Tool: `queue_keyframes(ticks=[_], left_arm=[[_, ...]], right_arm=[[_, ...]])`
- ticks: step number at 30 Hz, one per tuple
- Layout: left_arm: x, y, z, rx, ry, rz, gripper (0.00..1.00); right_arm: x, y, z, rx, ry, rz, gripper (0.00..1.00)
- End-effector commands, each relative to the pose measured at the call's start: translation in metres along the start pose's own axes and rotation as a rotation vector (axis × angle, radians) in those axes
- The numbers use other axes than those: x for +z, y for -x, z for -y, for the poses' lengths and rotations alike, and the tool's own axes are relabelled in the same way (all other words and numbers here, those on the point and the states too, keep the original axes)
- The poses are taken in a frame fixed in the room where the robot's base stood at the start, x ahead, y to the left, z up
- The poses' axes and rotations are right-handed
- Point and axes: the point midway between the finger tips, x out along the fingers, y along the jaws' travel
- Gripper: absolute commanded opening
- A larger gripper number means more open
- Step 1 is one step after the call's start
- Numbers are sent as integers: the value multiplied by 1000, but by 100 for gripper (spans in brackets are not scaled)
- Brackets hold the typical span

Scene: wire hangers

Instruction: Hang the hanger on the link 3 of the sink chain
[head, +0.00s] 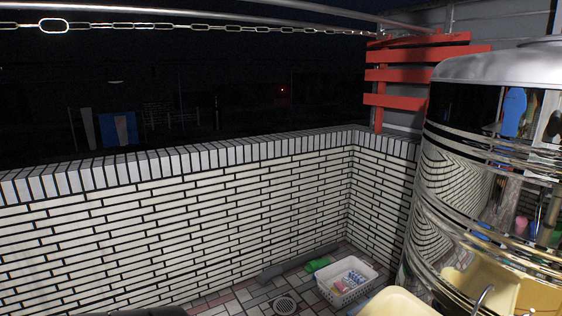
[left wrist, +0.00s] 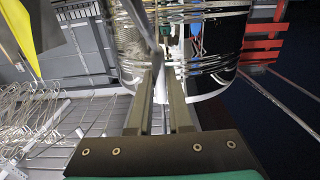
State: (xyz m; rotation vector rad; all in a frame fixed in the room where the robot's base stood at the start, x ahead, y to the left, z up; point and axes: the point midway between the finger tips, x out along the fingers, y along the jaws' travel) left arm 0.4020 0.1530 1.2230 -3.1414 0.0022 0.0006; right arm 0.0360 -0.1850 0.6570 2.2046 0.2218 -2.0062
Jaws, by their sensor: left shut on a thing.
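The sink chain (head: 150,27) runs across the top of the head view, from the left edge toward the red slats. One link (head: 55,17) near the left end looks larger and brighter than the others; I cannot tell the links' numbers. My left gripper (left wrist: 161,70) shows only in the left wrist view, shut on the hanger. A thin grey piece of the hanger (left wrist: 143,27) slants up from between the fingertips; the rest of it is hard to make out. No hanger shows on the chain in the head view. My right gripper is in neither view.
Several wire hangers (left wrist: 28,122) hang at the left of the left wrist view. A shiny metal cylinder (head: 440,190) stands at right, beside red slats (head: 418,75). A white-tiled wall (head: 200,225) lies below the chain. A white basket (head: 345,293) sits on the floor.

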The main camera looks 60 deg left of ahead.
Motion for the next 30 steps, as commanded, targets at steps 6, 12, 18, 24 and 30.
queue_keyframes(ticks=[6, 12, 18, 24, 30], left_arm=[[-59, 0, 0, -1, 0, -1, 0], [-93, 0, 0, -1, 0, -3, 0], [-106, 0, 1, -2, 1, -3, 0], [-107, 0, 1, -2, 1, -3, 0], [-106, 0, 1, -2, 1, -3, 0]], right_arm=[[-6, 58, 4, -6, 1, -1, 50], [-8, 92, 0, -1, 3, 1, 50], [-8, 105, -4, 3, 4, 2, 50], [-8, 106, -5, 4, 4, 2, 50], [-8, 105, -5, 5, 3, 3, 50]])
